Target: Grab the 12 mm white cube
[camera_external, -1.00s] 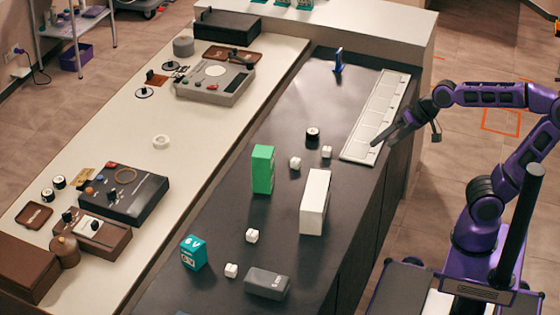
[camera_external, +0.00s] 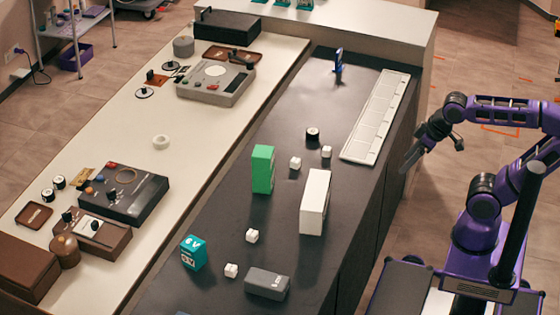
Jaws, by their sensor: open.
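Several small white cubes sit on the dark counter. One white cube (camera_external: 295,163) and another white cube (camera_external: 327,152) lie near a small black cylinder. A third white cube (camera_external: 252,236) and one more white cube (camera_external: 231,270) lie nearer the front. I cannot tell from this view which is the 12 mm one. My gripper (camera_external: 407,165) is open and empty. It is beyond the counter's right edge, to the right of all the cubes and apart from them.
A green box (camera_external: 263,169), a tall white box (camera_external: 314,202), a teal 6V battery (camera_external: 194,252) and a dark grey box (camera_external: 267,283) stand among the cubes. A white segmented strip (camera_external: 376,118) runs along the right edge. The black cylinder (camera_external: 312,135) stands near two cubes.

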